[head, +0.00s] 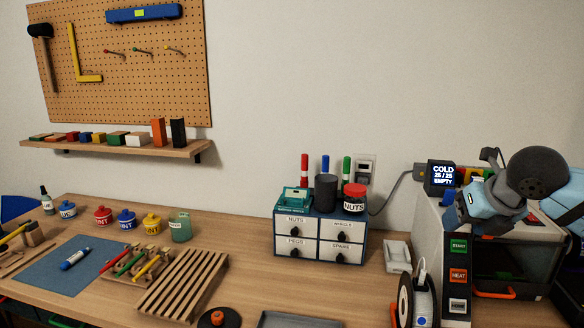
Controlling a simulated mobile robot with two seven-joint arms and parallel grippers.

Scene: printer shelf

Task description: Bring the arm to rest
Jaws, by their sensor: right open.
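My right arm comes in from the right edge, with its dark round joint and light-blue links. My right gripper (453,207) is at the arm's left end, above the front top edge of the grey printer (430,216). It is open, and I see nothing held in it. The arm hides part of the printer's top and upper front. My left gripper is not in view.
A display (444,175) reading "COLD 25/25 EMPTY" stands behind the gripper.

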